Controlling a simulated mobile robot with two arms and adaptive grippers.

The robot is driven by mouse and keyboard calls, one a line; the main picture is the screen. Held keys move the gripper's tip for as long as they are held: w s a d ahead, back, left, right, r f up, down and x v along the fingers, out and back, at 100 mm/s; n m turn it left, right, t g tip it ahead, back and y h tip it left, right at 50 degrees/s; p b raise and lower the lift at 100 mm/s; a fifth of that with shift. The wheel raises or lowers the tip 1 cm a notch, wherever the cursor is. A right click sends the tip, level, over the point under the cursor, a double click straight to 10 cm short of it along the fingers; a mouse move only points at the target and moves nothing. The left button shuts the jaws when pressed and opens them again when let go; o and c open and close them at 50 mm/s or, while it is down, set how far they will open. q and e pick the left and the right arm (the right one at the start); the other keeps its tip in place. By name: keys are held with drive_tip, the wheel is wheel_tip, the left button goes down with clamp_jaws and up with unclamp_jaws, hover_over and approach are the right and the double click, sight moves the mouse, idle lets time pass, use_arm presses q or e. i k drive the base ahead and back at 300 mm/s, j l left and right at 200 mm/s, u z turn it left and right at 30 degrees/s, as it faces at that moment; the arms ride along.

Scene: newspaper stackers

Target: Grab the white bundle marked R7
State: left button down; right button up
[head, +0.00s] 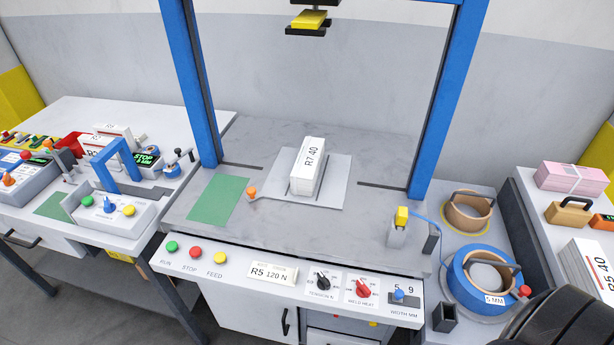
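The white bundle marked R7 40 (309,166) stands on a light grey plate (333,186) in the middle of the strapping machine's grey table (270,224). Its label faces up and towards me, and nothing touches it from above. Neither of my grippers shows in the head view. A dark rounded part at the bottom right corner looks like my own arm, with no fingers visible.
A blue frame (438,110) arches over the table, with a yellow-and-black head (309,20) above the bundle. A green mat (217,200) lies left. A control panel (230,268) runs along the front. A blue strap roll (460,283) and another bundle marked R5 40 (587,270) are right.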

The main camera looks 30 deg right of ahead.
sight(304, 175)
drive_tip(key=z, duration=0.25)
drive_tip(key=i+j+z, duration=0.2)
drive_tip(key=j+z, duration=0.25)
drive_tip(key=i+j+z, duration=0.15)
drive_tip(key=j+z, duration=0.25)
